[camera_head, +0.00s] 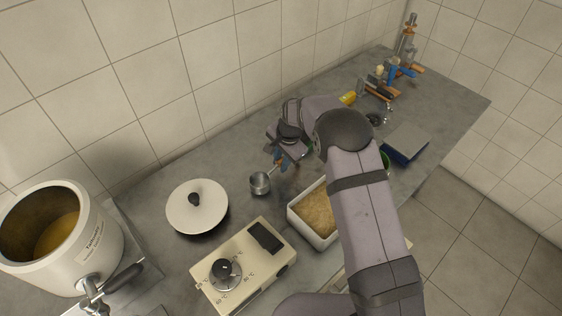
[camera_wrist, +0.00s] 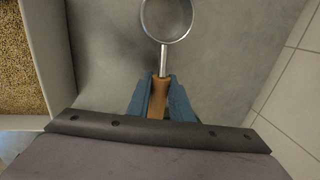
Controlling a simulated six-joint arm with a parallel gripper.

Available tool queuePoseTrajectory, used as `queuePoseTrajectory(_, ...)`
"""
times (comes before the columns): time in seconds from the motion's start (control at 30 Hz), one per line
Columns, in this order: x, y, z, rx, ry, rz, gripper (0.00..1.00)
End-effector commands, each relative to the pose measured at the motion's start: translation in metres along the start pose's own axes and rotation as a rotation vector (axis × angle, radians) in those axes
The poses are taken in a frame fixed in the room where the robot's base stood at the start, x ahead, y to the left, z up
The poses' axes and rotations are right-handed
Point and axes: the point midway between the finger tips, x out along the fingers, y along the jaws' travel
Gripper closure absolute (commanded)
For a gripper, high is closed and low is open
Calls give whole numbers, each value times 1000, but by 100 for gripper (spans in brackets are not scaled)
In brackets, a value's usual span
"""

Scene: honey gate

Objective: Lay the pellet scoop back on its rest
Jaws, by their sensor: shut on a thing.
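The pellet scoop is a small metal cup (camera_head: 260,183) with a thin metal neck and a wooden handle. In the wrist view the round cup (camera_wrist: 147,22) points away from me, and its inside looks bare grey. My gripper (camera_head: 281,164) is shut on the wooden handle, with the blue fingers (camera_wrist: 160,90) on either side of it. The scoop is over the grey worktop, between the white lid and the pellet box; its height above the top is hard to tell. I cannot make out the scoop's rest for certain.
A white box (camera_head: 304,226) of tan pellets stands right of the scoop. A round white lid (camera_head: 183,212), a control unit (camera_head: 257,285) and a honey tank (camera_head: 88,262) lie left and in front. Tools (camera_head: 378,88) and a grey-blue box (camera_head: 406,142) stand farther right. A tiled wall runs behind.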

Motion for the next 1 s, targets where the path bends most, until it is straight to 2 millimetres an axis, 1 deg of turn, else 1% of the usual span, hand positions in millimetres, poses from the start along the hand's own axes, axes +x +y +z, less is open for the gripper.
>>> queuePoseTrajectory(1.0,17,3,0,0,1,-1,100)
